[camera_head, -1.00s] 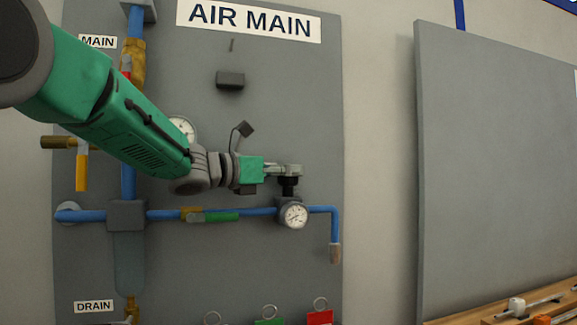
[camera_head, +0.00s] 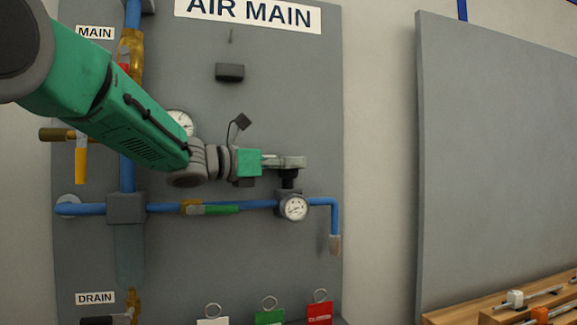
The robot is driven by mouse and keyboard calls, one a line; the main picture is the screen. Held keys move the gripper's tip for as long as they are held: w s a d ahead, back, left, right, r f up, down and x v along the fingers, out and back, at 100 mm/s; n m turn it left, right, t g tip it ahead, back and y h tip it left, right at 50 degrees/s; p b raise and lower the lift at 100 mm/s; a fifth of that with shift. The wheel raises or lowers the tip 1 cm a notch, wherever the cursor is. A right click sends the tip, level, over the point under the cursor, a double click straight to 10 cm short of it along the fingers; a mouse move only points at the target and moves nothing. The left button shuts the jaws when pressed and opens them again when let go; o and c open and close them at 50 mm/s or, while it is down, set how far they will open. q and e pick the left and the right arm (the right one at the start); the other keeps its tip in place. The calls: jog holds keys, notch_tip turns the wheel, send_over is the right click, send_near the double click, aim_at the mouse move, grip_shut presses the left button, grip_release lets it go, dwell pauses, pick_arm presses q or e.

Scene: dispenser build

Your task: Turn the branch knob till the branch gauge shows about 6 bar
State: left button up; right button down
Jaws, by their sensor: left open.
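The branch gauge (camera_head: 294,208) is a small white round dial on the blue branch pipe (camera_head: 255,204). Its needle is too small to read. Just above it is the black branch knob (camera_head: 290,178). My left gripper (camera_head: 296,162) comes in from the left, right above the knob, with its fingers at the knob's top. It is open; whether the fingers touch the knob cannot be told. The green-handled branch valve (camera_head: 220,209) lies along the pipe to the left. My right gripper is not in view.
A larger gauge (camera_head: 181,123) is partly hidden behind my left arm. A yellow-handled valve (camera_head: 81,163) is at the left. Several tags hang below, including a red one (camera_head: 319,313). A wooden bench (camera_head: 470,309) with tools stands at lower right.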

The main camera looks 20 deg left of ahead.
pick_arm(q)
jog(key=v, duration=1.2)
jog(key=shift+w+f, duration=0.15)
jog(key=shift+a, duration=0.1)
